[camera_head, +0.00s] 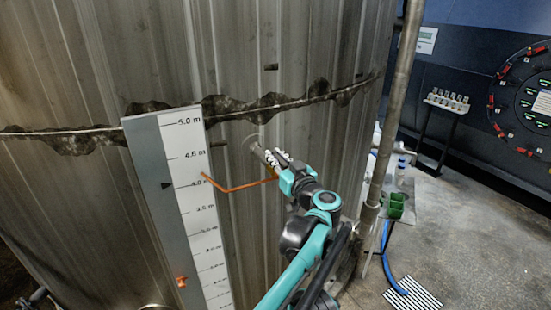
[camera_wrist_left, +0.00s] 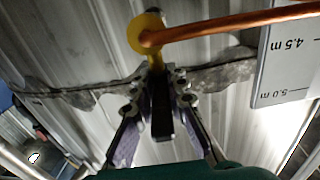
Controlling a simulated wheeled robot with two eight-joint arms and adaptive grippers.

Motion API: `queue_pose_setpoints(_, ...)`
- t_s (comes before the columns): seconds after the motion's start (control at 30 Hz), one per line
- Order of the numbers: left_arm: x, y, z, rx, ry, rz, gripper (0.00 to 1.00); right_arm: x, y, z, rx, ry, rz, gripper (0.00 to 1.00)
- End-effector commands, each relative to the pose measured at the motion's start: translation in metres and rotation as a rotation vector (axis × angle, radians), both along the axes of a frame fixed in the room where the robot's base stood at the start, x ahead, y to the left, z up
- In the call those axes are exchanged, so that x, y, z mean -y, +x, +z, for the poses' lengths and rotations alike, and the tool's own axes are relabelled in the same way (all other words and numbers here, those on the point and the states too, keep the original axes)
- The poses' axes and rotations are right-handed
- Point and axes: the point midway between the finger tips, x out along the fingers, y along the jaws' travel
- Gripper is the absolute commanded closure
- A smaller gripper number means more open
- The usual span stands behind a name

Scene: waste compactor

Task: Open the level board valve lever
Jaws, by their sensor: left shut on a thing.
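The level board (camera_head: 205,215) is a white scale with metre marks on a grey backing, standing against the tank wall; its upper part shows upside down in the left wrist view (camera_wrist_left: 285,65). A bent orange pipe (camera_head: 235,186) runs from the board to the valve beside my left gripper (camera_head: 275,160). In the left wrist view, the yellow valve lever (camera_wrist_left: 154,57) has a round head at the end of the orange pipe (camera_wrist_left: 225,24). My left gripper (camera_wrist_left: 165,78) is shut on the lever's narrow end. In the head view, the gripper hides the lever. My right gripper is not in view.
The large corrugated metal tank (camera_head: 320,50) fills the left and middle. A vertical pipe (camera_head: 385,125) stands right of my arm. Green containers (camera_head: 396,205), a blue hose (camera_head: 386,255) and a floor grate (camera_head: 413,293) are at right. The grey floor (camera_head: 470,240) beyond is open.

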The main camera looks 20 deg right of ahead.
Motion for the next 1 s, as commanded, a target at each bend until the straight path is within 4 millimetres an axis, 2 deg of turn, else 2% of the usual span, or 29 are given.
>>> queue_pose_setpoints(0.5, -0.0001, 0.0014, 0.0030, 0.006, 0.004, 0.016, 1.00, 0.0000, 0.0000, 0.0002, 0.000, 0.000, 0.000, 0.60)
queue_pose_setpoints(0.53, -0.0001, 0.0014, 0.0030, 0.006, 0.004, 0.016, 0.78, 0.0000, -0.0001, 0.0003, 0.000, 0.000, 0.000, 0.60)
queue_pose_setpoints(0.6, -0.0001, 0.0013, 0.0026, 0.005, 0.003, 0.016, 0.65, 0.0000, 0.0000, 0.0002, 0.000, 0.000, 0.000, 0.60)
queue_pose_setpoints(0.87, 0.0000, 0.0008, 0.0015, 0.003, 0.002, 0.016, 0.65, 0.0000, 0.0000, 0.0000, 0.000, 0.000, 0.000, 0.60)
queue_pose_setpoints(1.0, 0.0000, 0.0008, 0.0101, 0.002, 0.002, 0.016, 0.65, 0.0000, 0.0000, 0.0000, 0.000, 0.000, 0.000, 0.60)
